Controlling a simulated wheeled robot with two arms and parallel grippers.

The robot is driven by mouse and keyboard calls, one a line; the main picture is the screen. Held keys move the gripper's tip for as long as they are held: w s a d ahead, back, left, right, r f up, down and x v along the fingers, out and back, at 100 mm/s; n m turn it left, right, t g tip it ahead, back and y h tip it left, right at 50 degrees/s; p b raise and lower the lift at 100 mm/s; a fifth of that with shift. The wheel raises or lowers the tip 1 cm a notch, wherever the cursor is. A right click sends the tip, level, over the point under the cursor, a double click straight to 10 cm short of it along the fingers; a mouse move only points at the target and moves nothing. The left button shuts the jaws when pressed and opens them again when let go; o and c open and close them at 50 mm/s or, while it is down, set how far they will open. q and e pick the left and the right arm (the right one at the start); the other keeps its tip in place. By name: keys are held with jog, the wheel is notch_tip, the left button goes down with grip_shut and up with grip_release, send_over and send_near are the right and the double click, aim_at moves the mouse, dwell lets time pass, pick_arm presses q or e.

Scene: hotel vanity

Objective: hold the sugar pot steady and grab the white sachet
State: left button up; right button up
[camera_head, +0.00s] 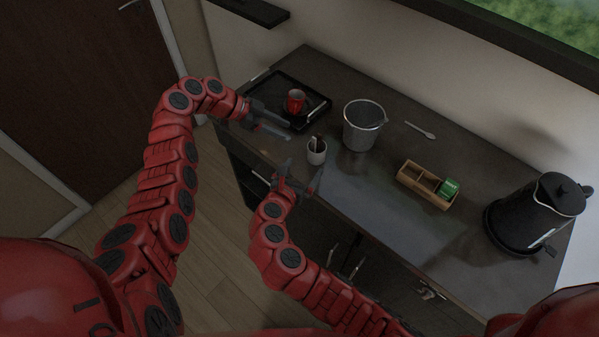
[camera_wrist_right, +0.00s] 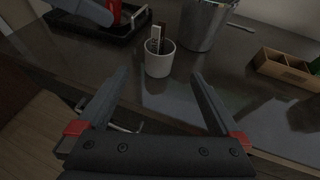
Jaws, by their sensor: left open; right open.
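The sugar pot (camera_head: 317,152) is a small white cup standing upright near the counter's front edge. It also shows in the right wrist view (camera_wrist_right: 159,64), with a white sachet (camera_wrist_right: 153,44) and a dark one (camera_wrist_right: 162,32) sticking out of its top. My left gripper (camera_head: 288,130) is open, up and left of the pot, and apart from it. My right gripper (camera_head: 305,168) is open on the front side of the pot. In the right wrist view its fingers (camera_wrist_right: 159,73) point toward the pot, which appears between and beyond the tips. Neither gripper holds anything.
A black tray (camera_head: 262,89) with a red cup (camera_head: 295,101) lies behind my left gripper. A metal bucket (camera_head: 362,126) stands close right of the pot. Farther right are a spoon (camera_head: 420,130), a wooden box (camera_head: 413,180) with green packets (camera_head: 449,188), and a black kettle (camera_head: 535,213).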

aim_at(318, 147)
jog(key=x, duration=1.4)
jog(key=shift+x, duration=0.8)
jog(key=shift+a+f, duration=0.1)
